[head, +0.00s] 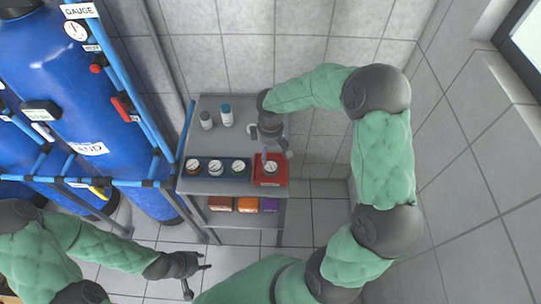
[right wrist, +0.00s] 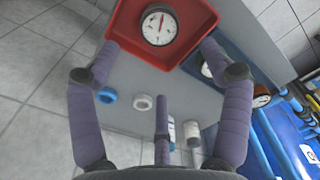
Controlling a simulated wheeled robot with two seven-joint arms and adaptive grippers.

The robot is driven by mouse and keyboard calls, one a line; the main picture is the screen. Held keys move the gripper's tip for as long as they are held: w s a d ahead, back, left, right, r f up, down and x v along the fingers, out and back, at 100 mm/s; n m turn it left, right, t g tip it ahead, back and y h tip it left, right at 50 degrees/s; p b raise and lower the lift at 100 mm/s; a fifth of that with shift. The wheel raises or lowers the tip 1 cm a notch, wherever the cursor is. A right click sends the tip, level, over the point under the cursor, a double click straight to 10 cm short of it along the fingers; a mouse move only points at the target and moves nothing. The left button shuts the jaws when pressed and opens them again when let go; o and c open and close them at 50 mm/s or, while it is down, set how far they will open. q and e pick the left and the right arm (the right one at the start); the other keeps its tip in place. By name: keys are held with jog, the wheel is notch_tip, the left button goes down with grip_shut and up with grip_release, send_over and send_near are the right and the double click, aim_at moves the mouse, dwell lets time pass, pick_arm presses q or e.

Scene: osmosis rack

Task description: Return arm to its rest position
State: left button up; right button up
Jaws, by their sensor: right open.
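My right arm reaches from the lower right over a grey cart (head: 237,108) in the head view. My right gripper (head: 272,152) hangs just above a red tray (head: 283,181) that holds one round white-faced gauge (head: 270,168). In the right wrist view the right gripper (right wrist: 160,52) has its purple fingers spread with nothing between them; the gauge (right wrist: 159,25) lies in the red tray (right wrist: 190,50) beyond the fingertips. My left gripper (head: 196,277) is at the lower left over the floor, fingers apart and empty.
A dark blue tray (head: 204,177) with several gauges is left of the red tray. Two small bottles (head: 226,115) stand behind it. Coloured boxes (head: 246,204) sit on the lower shelf. Large blue tanks (head: 75,95) with piping stand left; a tiled wall (head: 465,150) is at right.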

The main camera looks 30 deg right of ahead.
pick_arm(q)
jog(key=shift+r, duration=0.1)
pick_arm(e)
jog(key=shift+r, duration=0.45)
